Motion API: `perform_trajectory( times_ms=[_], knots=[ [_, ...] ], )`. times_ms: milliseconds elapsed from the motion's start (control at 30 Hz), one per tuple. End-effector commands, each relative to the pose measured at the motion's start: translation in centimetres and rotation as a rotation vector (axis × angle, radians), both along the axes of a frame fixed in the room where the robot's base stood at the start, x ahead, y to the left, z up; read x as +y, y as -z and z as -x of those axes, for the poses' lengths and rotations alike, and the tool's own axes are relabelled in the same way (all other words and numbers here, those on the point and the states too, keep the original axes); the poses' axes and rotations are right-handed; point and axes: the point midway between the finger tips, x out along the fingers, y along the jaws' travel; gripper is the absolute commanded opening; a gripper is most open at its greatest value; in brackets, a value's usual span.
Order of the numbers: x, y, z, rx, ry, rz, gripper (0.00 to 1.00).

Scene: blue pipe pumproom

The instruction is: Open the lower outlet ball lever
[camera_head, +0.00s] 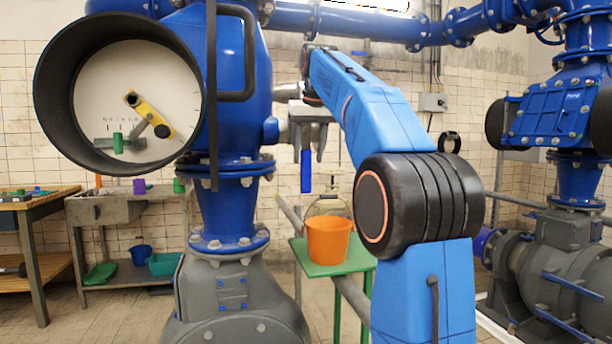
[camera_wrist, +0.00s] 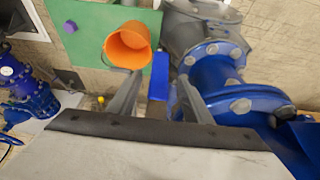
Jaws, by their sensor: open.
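The blue-handled lever (camera_head: 306,171) hangs straight down beside the large blue pipe column in the head view. Its upper end is hidden by my gripper (camera_head: 309,148). In the wrist view the blue handle (camera_wrist: 158,76) shows in the gap between the two grey fingers of my gripper (camera_wrist: 160,82), nearer the middle than either finger. The fingers are apart and gap shows on both sides of the handle. I cannot tell whether the handle lies fully between the fingers or beyond them.
An orange bucket (camera_head: 328,239) stands on a green table (camera_head: 330,268) below the lever. The blue pipe column (camera_head: 240,120) with a large round gauge (camera_head: 135,95) is close on the left. A pump (camera_head: 560,265) stands at the right.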

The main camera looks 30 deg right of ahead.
Motion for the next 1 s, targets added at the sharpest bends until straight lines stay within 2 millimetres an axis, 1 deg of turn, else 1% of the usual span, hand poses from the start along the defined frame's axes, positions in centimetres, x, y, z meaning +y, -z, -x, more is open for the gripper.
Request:
perform_trajectory(
  times_ms=[33,200,400,600,867,967,1000],
  knots=[
    [-0.1,1.0,-0.3,0.004,0.000,-0.001,0.45],
    [-0.4,3.6,-1.4,0.003,0.000,-0.001,0.45],
    [-0.6,5.8,-2.3,0.002,0.000,-0.001,0.45],
    [-0.8,6.7,-2.7,0.000,0.000,0.000,0.45],
    [-0.8,6.8,-2.7,0.000,0.000,0.000,0.45],
    [-0.8,6.8,-2.7,0.000,0.000,0.000,0.24],
    [-0.8,6.8,-2.7,0.000,0.000,0.000,0.14]
  ],
)
